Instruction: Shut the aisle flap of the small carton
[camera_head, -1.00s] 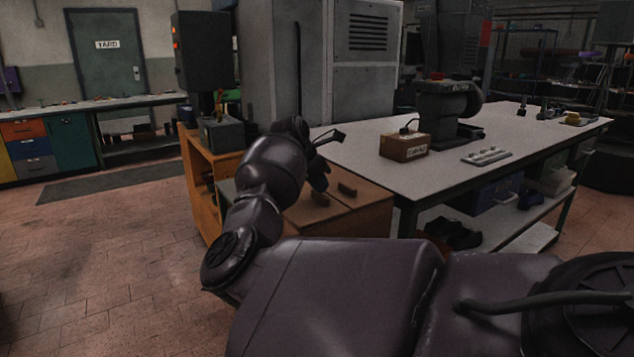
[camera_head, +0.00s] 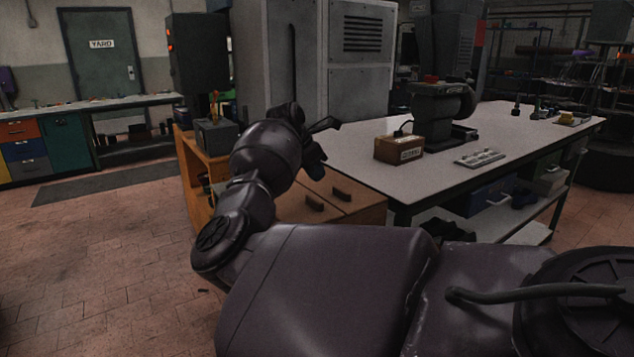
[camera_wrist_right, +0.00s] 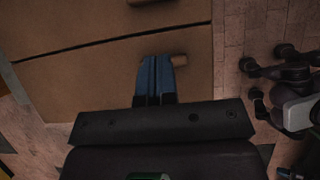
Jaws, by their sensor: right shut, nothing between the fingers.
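The brown carton (camera_head: 362,213) stands on the floor beside the long table, partly hidden behind my right arm. My right gripper (camera_head: 316,170) is shut and empty above the carton top. My left gripper is out of view.
The long table (camera_head: 350,150) bears a labelled brown box (camera_head: 398,148), a dark machine (camera_head: 440,110) and a grey strip (camera_head: 480,158). An orange shelf unit (camera_head: 195,175) stands left of the carton. The tiled floor (camera_head: 100,240) at left is clear.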

